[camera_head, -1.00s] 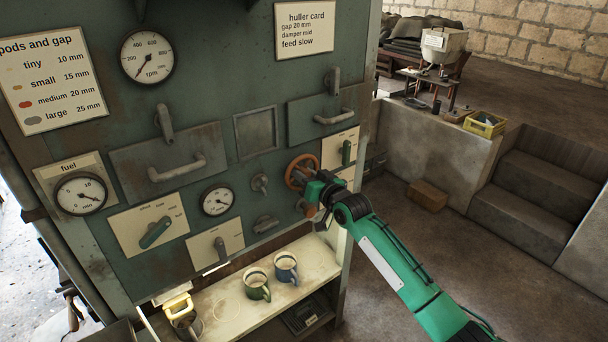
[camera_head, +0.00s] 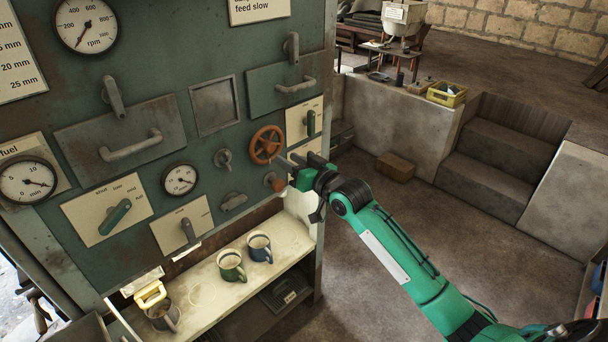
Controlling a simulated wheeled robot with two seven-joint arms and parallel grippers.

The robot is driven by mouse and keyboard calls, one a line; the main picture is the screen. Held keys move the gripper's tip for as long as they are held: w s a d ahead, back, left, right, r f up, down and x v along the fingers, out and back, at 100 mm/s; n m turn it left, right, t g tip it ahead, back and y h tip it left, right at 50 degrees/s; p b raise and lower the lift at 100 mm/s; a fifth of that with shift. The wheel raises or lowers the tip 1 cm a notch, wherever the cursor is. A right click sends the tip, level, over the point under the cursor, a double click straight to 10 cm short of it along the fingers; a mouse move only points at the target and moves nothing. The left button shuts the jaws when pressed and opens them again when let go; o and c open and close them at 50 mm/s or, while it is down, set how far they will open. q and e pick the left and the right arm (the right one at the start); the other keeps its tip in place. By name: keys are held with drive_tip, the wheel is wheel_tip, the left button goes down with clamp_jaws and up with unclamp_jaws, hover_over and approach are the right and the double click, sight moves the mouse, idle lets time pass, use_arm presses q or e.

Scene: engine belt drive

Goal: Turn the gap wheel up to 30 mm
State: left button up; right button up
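The gap wheel appears to be the orange-red spoked handwheel (camera_head: 266,144) on the right part of the green machine panel. My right gripper (camera_head: 289,160) is just to the lower right of the wheel in the picture, pointing toward the panel. Its two grey fingers look apart, with nothing between them, and seem clear of the rim. My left gripper is out of view.
An orange knob (camera_head: 275,182) sits just below the wheel, close to my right gripper. A white plate with a green lever (camera_head: 310,123) is to the right. Below, a shelf (camera_head: 207,290) holds a green mug (camera_head: 231,266) and a blue mug (camera_head: 260,247).

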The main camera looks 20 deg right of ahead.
drive_tip(key=b+v, duration=0.1)
drive_tip(key=v, duration=0.3)
drive_tip(key=shift+s+d, duration=0.1)
drive_tip(key=shift+s, duration=0.2)
